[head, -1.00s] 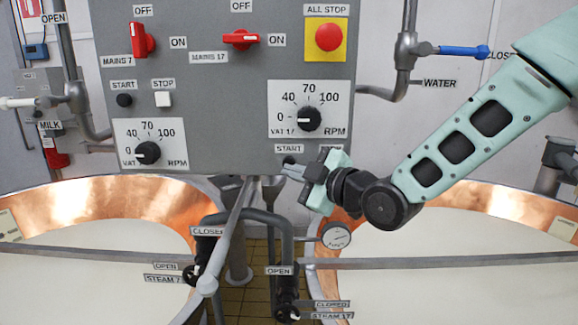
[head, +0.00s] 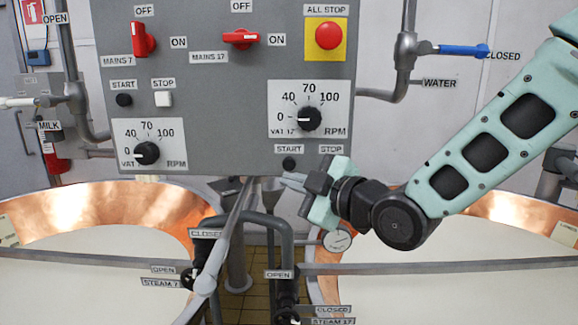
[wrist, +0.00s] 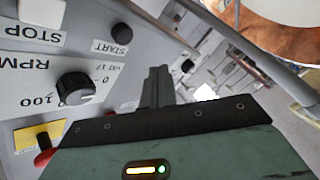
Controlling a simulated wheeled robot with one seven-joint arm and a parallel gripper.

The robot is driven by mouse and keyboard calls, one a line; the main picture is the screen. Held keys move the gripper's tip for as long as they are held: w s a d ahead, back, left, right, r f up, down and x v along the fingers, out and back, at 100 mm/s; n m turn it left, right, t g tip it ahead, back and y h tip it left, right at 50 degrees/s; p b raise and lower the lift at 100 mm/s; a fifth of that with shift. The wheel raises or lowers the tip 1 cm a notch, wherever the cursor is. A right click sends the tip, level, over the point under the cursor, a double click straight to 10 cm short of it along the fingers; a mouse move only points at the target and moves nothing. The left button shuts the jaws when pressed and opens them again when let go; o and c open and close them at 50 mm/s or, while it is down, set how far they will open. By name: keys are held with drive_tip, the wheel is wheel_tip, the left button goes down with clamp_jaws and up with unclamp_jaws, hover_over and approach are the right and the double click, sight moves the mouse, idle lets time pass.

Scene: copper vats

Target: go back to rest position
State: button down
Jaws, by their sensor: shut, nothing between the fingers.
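My gripper (head: 293,181) is in front of the lower right corner of the grey control panel (head: 215,75), near the black START button (head: 289,163) of vat 17. It is shut and empty, and its fingers point left in the head view. In the wrist view the closed fingers (wrist: 156,88) stand together, with the START button (wrist: 121,34) to their upper left, apart from them. The vat 17 speed knob (wrist: 75,88) is left of the fingers there. The vat 17 STOP button is hidden behind my gripper in the head view.
Copper vats with white contents stand at left (head: 100,205) and right (head: 500,212). Steam pipes (head: 430,268) cross in front. A red ALL STOP button (head: 328,36) and a blue-handled water valve (head: 462,51) are above my arm.

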drive_tip(key=s+f+m+g+h+b, duration=0.25)
drive_tip(key=s+f, duration=0.25)
drive_tip(key=f, duration=0.3)
drive_tip(key=s+d+f+m+g+h+b, duration=0.1)
drive_tip(key=s+d+f+m+g+h, duration=0.1)
drive_tip(key=s, duration=0.6)
drive_tip(key=s+d+f+m+g+h+b, duration=0.1)
drive_tip(key=s+d+f+m+g+h, duration=0.2)
drive_tip(key=s+d+f+g+h, duration=0.1)
drive_tip(key=s+d+f+m+g+h+b, duration=0.1)
drive_tip(key=s+d+f+m+g+h, duration=0.2)
drive_tip(key=s, duration=0.8)
drive_tip(key=d+f+g, duration=0.1)
drive_tip(key=d+f, duration=0.1)
drive_tip(key=d, duration=0.1)
drive_tip(key=shift+s+d+f, duration=0.2)
drive_tip(key=shift+s+d, duration=0.1)
